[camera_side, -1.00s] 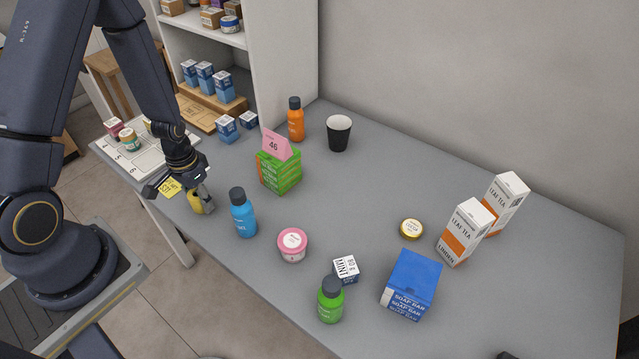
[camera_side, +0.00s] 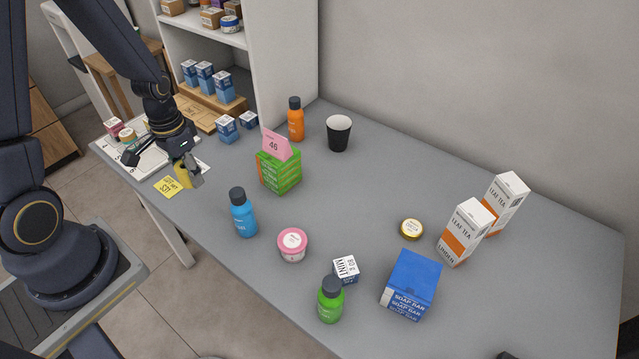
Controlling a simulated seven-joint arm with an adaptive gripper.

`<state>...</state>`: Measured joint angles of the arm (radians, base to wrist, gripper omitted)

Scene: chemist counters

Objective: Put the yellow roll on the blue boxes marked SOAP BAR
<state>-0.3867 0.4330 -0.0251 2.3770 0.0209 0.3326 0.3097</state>
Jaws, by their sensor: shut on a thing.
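My gripper (camera_side: 188,176) is at the left end of the grey counter, pointing down. It is shut on the yellow roll (camera_side: 183,176), which shows between its fingers, partly hidden by them. Whether the roll touches the counter is hard to tell. The blue boxes marked SOAP BAR (camera_side: 412,284) form a block at the front right of the counter, far to the right of my gripper. Their blue top looks bare.
A green box stack (camera_side: 279,172) with a pink 46 card, a blue bottle (camera_side: 242,212), a pink jar (camera_side: 292,245), a MINT box (camera_side: 346,269) and a green bottle (camera_side: 330,300) stand between. LEAF TEA cartons (camera_side: 466,231) and a yellow tin (camera_side: 411,229) are near the soap boxes.

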